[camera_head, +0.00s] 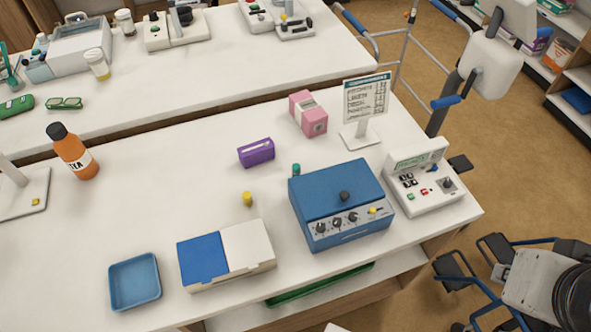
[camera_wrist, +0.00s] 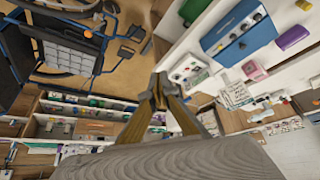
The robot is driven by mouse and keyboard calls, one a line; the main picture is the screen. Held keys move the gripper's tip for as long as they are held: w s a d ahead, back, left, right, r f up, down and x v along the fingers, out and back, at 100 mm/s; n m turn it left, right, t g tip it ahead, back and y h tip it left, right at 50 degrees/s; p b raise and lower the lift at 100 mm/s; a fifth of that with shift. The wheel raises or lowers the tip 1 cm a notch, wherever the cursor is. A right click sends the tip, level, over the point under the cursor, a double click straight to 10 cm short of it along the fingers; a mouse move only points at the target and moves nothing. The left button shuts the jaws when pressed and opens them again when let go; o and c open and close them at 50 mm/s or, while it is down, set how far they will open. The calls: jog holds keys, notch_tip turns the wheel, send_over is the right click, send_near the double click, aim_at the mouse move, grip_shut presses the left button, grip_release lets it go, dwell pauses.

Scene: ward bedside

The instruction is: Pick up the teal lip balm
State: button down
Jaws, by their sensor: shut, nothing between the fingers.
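The teal lip balm (camera_head: 296,170) is a small upright cylinder on the white table, just behind the back left corner of the blue control box (camera_head: 343,190). A similar small yellow cylinder (camera_head: 247,198) stands to its left and nearer the front. My gripper (camera_wrist: 159,92) shows only in the wrist view, with its fingertips together and nothing between them. It is apart from the table objects; the blue control box shows at the upper right there (camera_wrist: 232,32). I cannot make out the teal lip balm clearly in the wrist view.
A sign (camera_head: 367,100) and a white device (camera_head: 425,180) are to the right. A blue-and-white box (camera_head: 227,256) and blue tray (camera_head: 134,282) are at front left.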

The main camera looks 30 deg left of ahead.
jog(key=c, duration=2.3)
grip_release()
